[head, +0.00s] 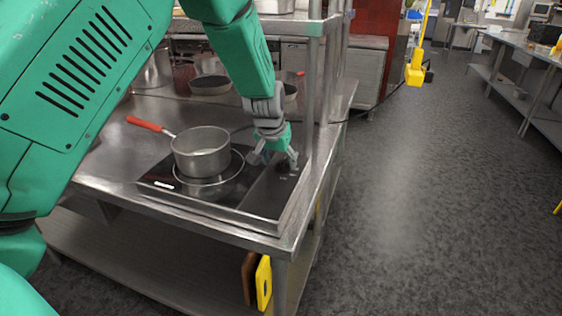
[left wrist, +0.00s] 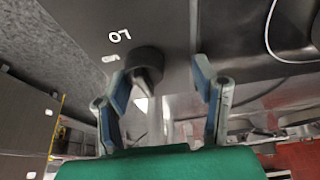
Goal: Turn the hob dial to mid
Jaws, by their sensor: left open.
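The hob dial (left wrist: 146,63) is a dark round knob with a raised grip bar, on the hob's black panel. In the left wrist view it sits between the fingers of my open left gripper (left wrist: 160,68), nearer the left-hand finger. White "LO" lettering and a smaller, blurred marking show beside it. In the head view my left gripper (head: 273,158) points down over the right end of the black hob (head: 222,196), and its fingers partly hide the dial (head: 284,167). I cannot tell whether a finger touches the dial. My right gripper is in neither view.
A steel saucepan (head: 202,150) with a red handle (head: 144,124) stands on the hob, left of my gripper. A dark pan (head: 210,85) is farther back. A steel post (head: 310,95) rises close to the right of my arm. Yellow and brown boards stand below.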

